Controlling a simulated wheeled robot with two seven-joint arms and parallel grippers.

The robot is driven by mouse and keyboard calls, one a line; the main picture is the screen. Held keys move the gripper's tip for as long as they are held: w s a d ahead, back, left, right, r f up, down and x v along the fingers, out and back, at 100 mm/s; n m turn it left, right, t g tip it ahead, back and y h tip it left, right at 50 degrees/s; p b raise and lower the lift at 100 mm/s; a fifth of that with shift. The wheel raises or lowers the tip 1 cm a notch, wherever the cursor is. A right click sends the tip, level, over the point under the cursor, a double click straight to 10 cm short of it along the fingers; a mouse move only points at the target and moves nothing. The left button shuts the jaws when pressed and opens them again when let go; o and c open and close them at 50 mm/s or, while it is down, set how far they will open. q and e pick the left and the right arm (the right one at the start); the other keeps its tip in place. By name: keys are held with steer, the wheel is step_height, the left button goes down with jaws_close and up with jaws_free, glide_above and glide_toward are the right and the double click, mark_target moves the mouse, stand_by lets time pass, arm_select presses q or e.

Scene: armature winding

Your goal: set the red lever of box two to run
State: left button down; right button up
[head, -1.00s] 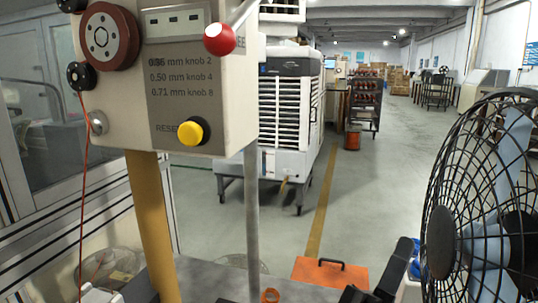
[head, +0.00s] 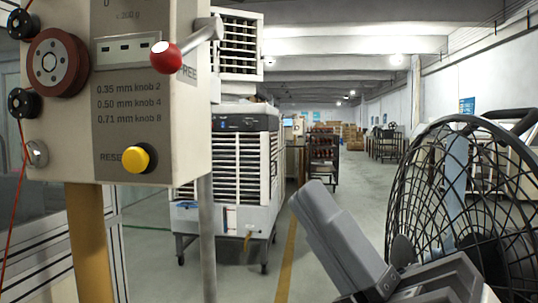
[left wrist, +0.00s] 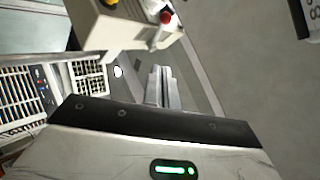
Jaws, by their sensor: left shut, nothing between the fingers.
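The box (head: 150,105) stands on a yellow post at the left of the head view. Its number cannot be read. Its red lever knob (head: 166,57) sits on a grey rod (head: 200,35) that slopes down to the left, beside a partly hidden label ending in "REE". The knob also shows near the top of the left wrist view (left wrist: 166,17). My left gripper (head: 308,196) is shut and empty, to the right of and below the box, tilted up-left. In the left wrist view its fingers (left wrist: 162,72) point towards the box, apart from the knob. My right gripper is not in view.
A yellow reset button (head: 140,158) and a red-brown wheel (head: 58,62) are on the box front. A grey post (head: 207,235) stands beside the yellow one. A caged fan (head: 465,200) is at the right. A white cooler (head: 228,170) stands behind, with open floor beside it.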

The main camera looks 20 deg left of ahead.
arm_select(q)
steer(key=p, duration=0.4)
glide_toward(183, 54)
step_height(183, 54, up, 2)
steer(key=w, duration=0.3)
steer(key=a, duration=0.1)
steer(key=s+a+r+p, duration=0.1)
steer(key=s+a, duration=0.1)
steer(key=shift+s+a+r+p, duration=0.1)
steer(key=shift+s+r+p, duration=0.05)
steer(key=shift+r+p, duration=0.25)
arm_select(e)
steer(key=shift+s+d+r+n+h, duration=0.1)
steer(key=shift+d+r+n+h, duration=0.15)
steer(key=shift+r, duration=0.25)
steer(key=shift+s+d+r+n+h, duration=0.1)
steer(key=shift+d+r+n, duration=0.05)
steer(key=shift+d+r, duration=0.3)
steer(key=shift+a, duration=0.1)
